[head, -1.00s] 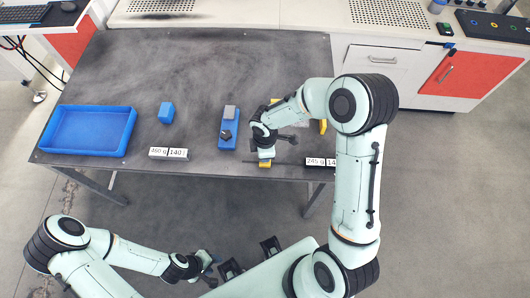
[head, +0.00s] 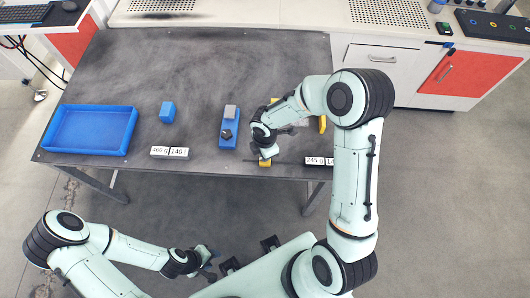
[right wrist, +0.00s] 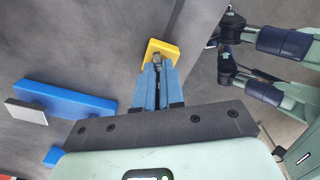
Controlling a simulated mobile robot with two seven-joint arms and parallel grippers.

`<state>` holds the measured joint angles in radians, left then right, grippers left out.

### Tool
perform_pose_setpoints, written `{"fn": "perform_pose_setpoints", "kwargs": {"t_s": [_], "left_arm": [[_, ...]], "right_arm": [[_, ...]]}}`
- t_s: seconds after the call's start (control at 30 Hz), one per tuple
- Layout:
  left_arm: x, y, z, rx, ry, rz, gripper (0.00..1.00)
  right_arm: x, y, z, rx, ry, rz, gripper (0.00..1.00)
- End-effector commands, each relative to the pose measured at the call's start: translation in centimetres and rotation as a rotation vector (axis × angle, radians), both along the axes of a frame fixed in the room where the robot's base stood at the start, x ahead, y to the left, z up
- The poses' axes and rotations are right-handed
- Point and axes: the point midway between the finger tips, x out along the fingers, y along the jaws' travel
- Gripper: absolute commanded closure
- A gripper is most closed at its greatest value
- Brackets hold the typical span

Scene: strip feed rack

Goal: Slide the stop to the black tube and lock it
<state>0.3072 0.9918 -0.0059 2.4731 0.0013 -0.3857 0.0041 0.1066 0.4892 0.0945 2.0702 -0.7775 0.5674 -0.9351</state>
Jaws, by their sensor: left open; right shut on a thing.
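The small yellow stop (head: 265,163) is at the table's front edge, below my right gripper (head: 264,153). In the right wrist view the yellow stop (right wrist: 160,48) sits at the blue fingertips (right wrist: 157,66), which are shut on a small grey part of it. A thin dark rail (head: 290,163) runs along the front edge beside the stop. I cannot pick out the black tube for sure; my right arm hides part of this area. My left gripper (head: 207,255) is open and empty, in front of the table and away from it.
A blue block (head: 228,136) with a grey piece and black knob stands left of my right gripper. Further left are a small blue block (head: 167,111) and a blue tray (head: 60,147). The back of the table is clear.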

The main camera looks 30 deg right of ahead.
Motion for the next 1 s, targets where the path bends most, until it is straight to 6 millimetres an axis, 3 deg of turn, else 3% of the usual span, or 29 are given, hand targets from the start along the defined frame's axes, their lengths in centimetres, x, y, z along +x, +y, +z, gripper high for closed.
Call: {"fn": "perform_pose_setpoints", "kwargs": {"t_s": [0.13,0.2,0.23,0.63,1.0], "left_arm": [[0.0,0.0,0.0,0.0,0.0,0.0,0.57],[0.0,0.0,0.0,0.0,0.0,0.0,0.57],[0.0,0.0,0.0,0.0,0.0,0.0,0.57],[0.2,0.0,0.2,0.0,-0.002,0.0,0.57],[1.4,0.0,1.9,0.0,-0.016,0.0,0.57]], "right_arm": [[0.2,0.0,0.1,0.0,-0.005,-0.001,1.0],[0.2,0.0,0.1,0.0,-0.005,-0.001,0.69],[0.1,0.0,0.1,0.0,-0.004,-0.001,0.66],[0.1,0.0,1.0,0.0,-0.003,-0.003,0.66],[0.2,0.0,8.9,0.0,-0.009,-0.003,0.66]]}}
